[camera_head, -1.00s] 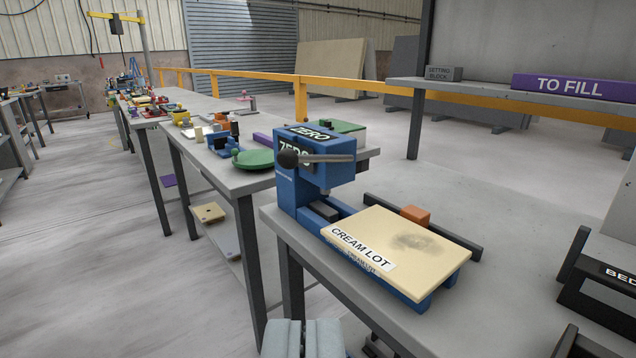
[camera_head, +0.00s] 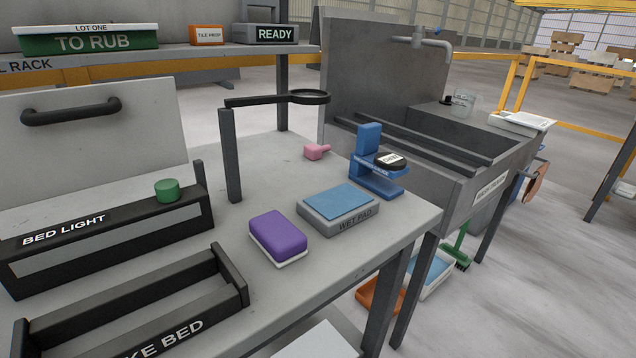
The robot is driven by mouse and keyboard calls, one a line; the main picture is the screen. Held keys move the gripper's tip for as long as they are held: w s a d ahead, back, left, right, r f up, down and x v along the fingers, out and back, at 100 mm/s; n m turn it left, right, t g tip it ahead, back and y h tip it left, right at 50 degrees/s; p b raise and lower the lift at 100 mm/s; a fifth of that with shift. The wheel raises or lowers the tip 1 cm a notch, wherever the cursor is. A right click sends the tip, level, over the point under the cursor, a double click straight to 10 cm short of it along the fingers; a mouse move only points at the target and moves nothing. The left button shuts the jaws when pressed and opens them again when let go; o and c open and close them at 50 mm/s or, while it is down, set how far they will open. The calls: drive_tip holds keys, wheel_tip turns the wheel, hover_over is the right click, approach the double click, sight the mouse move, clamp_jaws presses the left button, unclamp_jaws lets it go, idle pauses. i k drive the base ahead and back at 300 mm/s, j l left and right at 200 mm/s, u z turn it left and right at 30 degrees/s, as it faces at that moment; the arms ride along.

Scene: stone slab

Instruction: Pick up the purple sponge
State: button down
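The purple sponge (camera_head: 279,234) lies on the grey bench top (camera_head: 330,262), near its front edge. It is a purple block with a pale layer underneath. It sits just left of the wet pad, apart from it, and nothing covers it. My gripper does not show in the current view.
The wet pad (camera_head: 338,208) with a blue top is right of the sponge. A black tray frame (camera_head: 240,275) is at lower left, and the bed light box (camera_head: 120,232) behind it. A black post with a ring arm (camera_head: 230,155) stands behind the sponge. A sink (camera_head: 440,150) is at right.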

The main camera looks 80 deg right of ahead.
sight(280, 240)
drive_tip(key=k+z, duration=0.2)
drive_tip(key=z, duration=0.25)
drive_tip(key=k+z, duration=0.2)
drive_tip(key=z, duration=0.2)
drive_tip(key=k+z, duration=0.2)
drive_tip(key=z, duration=0.25)
drive_tip(key=k+l, duration=0.1)
drive_tip(key=k, duration=0.1)
